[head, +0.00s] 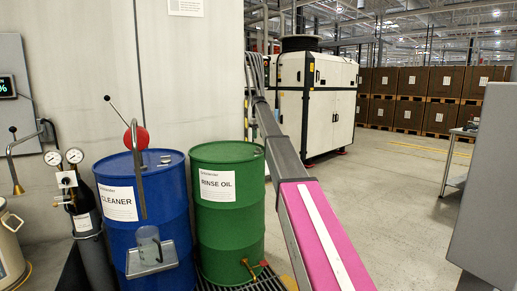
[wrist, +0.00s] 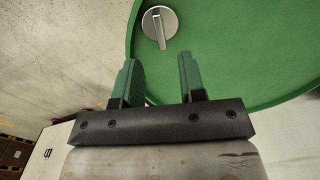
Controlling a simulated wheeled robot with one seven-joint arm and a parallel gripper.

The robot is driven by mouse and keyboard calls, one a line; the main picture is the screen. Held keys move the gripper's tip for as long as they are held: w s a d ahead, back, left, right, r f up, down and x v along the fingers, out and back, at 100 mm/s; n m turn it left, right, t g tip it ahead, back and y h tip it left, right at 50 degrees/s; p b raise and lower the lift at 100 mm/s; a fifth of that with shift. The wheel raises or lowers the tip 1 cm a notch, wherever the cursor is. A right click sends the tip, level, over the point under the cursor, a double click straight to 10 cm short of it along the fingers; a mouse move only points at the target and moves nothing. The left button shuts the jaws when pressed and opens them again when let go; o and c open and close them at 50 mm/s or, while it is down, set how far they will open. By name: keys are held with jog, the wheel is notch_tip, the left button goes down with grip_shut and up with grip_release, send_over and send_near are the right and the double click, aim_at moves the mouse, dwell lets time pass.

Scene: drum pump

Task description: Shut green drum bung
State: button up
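The green drum (head: 230,215), labelled RINSE OIL, stands right of the blue drum in the head view. Its green lid (wrist: 250,60) fills the upper right of the wrist view. The bung (wrist: 159,24) is a round silver disc with a raised bar handle, set in the lid near the rim. The bar points down the picture, toward my gripper (wrist: 158,62). My gripper's two green fingers are apart with nothing between them. They appear just short of the bung in the picture and do not touch it. The bung is not clear in the head view.
A blue drum (head: 160,215) labelled CLEANER, with a pump pipe (head: 138,170) and a jug (head: 148,246) on a tray, stands close left. A brass tap (head: 250,267) sticks out low on the green drum. Open floor (head: 390,205) lies to the right.

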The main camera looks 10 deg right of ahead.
aim_at(259, 150)
notch_tip(259, 150, down, 7)
jog(key=shift+f, duration=0.1)
jog(key=shift+c, duration=0.3)
grip_shut()
